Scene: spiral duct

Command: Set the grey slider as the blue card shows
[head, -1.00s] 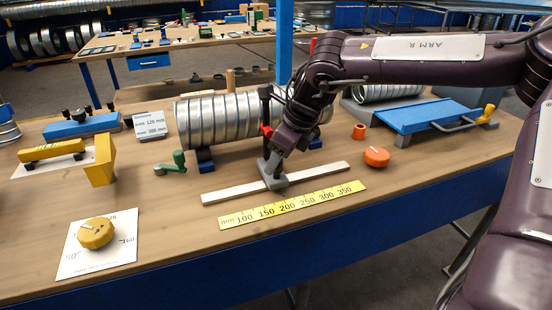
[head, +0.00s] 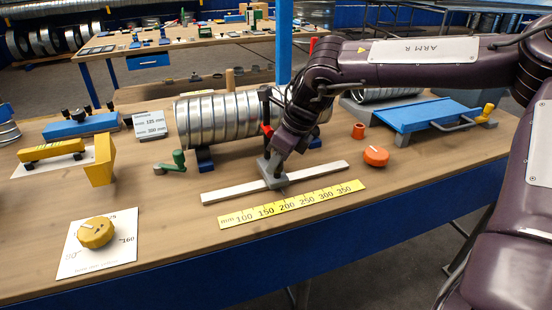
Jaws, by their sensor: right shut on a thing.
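The grey slider (head: 270,183) sits on a pale straight rail (head: 228,192) in the middle of the table. Its lower end is close to the 200 mark of the yellow ruler (head: 248,216), which lies in front of the rail. My right gripper (head: 274,160) is down over the slider and shut on its upper part; the fingertips are partly hidden. The pale blue card (head: 150,123) stands behind and to the left; its small print seems to show 300 mm on the lower line. My left gripper is not in view.
Behind the slider lies a ribbed metal duct (head: 215,118) on blue supports. A green crank (head: 178,160) is to the left, an orange knob (head: 376,156) to the right. A yellow dial (head: 96,232) lies on a white sheet at the front left.

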